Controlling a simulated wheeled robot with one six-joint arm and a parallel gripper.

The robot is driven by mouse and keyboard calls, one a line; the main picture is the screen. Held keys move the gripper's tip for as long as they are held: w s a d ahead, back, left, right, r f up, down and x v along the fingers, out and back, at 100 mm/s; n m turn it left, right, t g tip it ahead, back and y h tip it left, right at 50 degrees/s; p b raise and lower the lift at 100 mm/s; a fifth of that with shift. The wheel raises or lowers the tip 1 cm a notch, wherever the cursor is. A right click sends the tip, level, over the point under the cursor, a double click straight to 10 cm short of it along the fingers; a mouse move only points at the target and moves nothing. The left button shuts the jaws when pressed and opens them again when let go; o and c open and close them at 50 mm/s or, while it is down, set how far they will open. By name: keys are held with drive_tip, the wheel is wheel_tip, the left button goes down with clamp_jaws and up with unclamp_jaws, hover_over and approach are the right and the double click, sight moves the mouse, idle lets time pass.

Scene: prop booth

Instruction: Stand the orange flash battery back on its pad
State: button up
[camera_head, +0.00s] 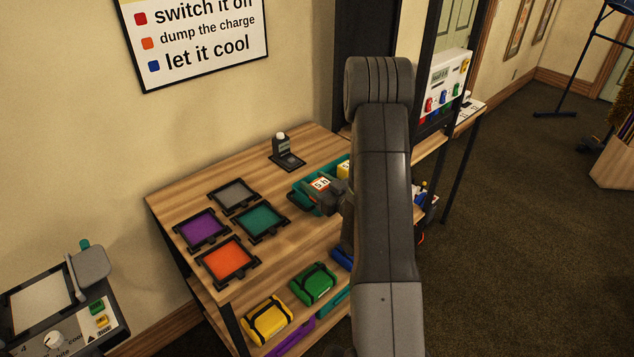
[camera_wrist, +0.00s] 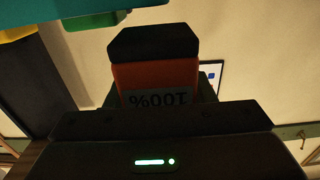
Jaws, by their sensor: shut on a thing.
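The orange flash battery (camera_wrist: 155,76) has a black end and a "100%" label that reads upside down in the wrist view. My gripper (camera_head: 322,201) is shut on it. My arm hides part of this area. The orange pad (camera_head: 225,261), framed in black, lies bare at the table's front left corner, left of and nearer than my gripper. I cannot tell whether the battery touches the tray.
Purple (camera_head: 201,229), grey (camera_head: 235,194) and teal (camera_head: 262,222) pads lie empty beside the orange one. The teal tray (camera_head: 303,192) holds a yellow piece (camera_head: 343,167). A dark device (camera_head: 282,147) stands on a black base behind. Colored cases, including a yellow one (camera_head: 267,320), fill the lower shelf.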

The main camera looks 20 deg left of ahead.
drive_tip(key=shift+f+b, duration=0.65)
drive_tip(key=shift+b, duration=0.45)
drive_tip(key=o, duration=1.3)
drive_tip(key=shift+r, duration=0.2)
